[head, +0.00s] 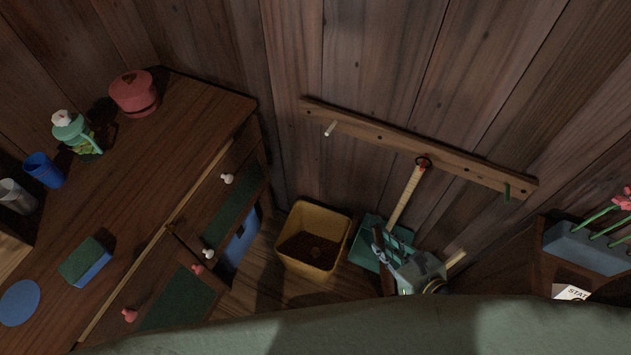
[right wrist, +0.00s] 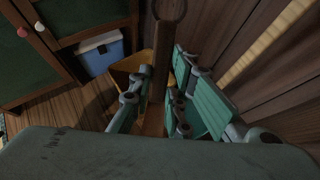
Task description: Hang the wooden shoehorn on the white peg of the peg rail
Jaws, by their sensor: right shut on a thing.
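The peg rail (head: 450,167) is a long brown board on the plank wall, sloping down to the right in the head view. Its white peg (head: 330,129) is near the left end and is bare. My right gripper (head: 382,243) is below the rail, down and right of the white peg and apart from it. In the right wrist view its fingers are shut on the brown wooden shoehorn (right wrist: 163,70), which stands up lengthwise between them. In the head view the shoehorn is mostly hidden by the gripper. My left gripper is out of view.
A pale stick (head: 404,198) with a dark loop hangs at the rail's middle, close to my right gripper. A green peg (head: 507,192) is at the right. A yellow bin (head: 288,231) and a teal box (head: 363,254) stand below. A wooden cabinet (head: 190,130) fills the left.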

